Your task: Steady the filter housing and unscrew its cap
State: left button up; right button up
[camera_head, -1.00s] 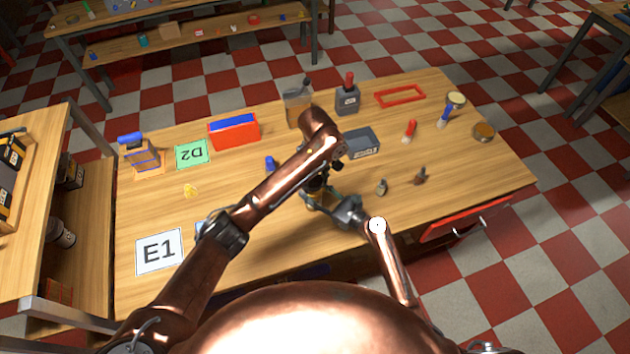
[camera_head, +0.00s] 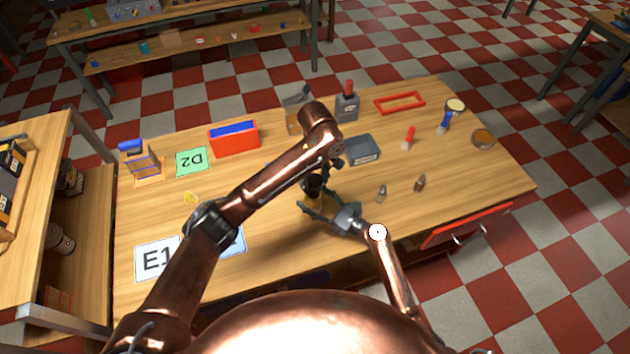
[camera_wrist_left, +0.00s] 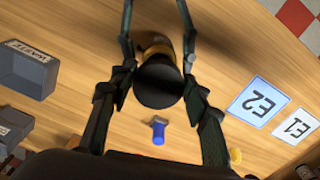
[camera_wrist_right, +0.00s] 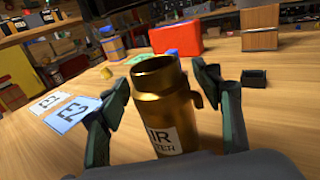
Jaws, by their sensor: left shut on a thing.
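The filter housing (camera_wrist_right: 165,108) is a brass-coloured cylinder with a white label, upright on the table. Its top is open and bare in the right wrist view. My right gripper (camera_wrist_right: 163,92) has its fingers spread either side of the housing, with gaps visible. My left gripper (camera_head: 318,172) is shut on the round black cap (camera_wrist_left: 158,86), held above the housing. In the head view the cap (camera_head: 312,187) and my left arm hide much of the housing.
A blue-capped small object (camera_wrist_left: 158,132) lies near the housing. A grey bin (camera_head: 360,148) stands behind, and a red box (camera_head: 234,138) farther left. Cards E1 (camera_head: 155,260) and E2 (camera_wrist_left: 257,102) lie flat. The table's right middle holds several small items.

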jog(key=v, duration=1.2)
jog(key=shift+s, duration=0.1)
